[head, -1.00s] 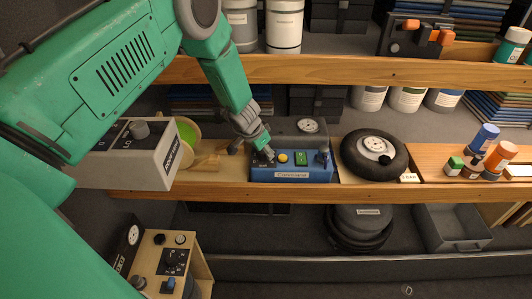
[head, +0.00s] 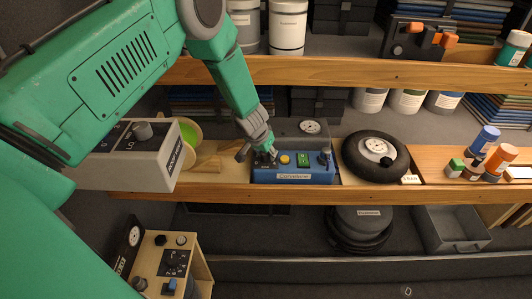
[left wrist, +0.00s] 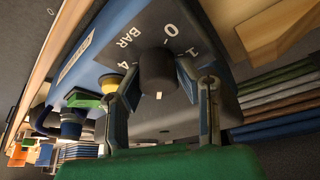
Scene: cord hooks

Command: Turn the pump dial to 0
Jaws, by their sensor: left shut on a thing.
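The pump dial is a dark round knob (left wrist: 158,70) on the blue box (head: 310,176), which stands on the middle wooden shelf. In the left wrist view, the panel around the knob shows BAR, a 0 on the far side and a 4 to the left. A small white mark shows on the knob's near side, away from the 0. My left gripper (head: 268,153) is at the left end of the box, with a finger on each side of the knob, shut on it. In the head view the gripper mostly hides the knob. My right gripper is not in view.
A yellow button (head: 285,160), a green switch (head: 303,160) and a dark upright part (head: 325,157) sit right of the knob on the box. A black ring-shaped item (head: 375,157) lies to the right. A grey box with a knob (head: 142,131) stands to the left.

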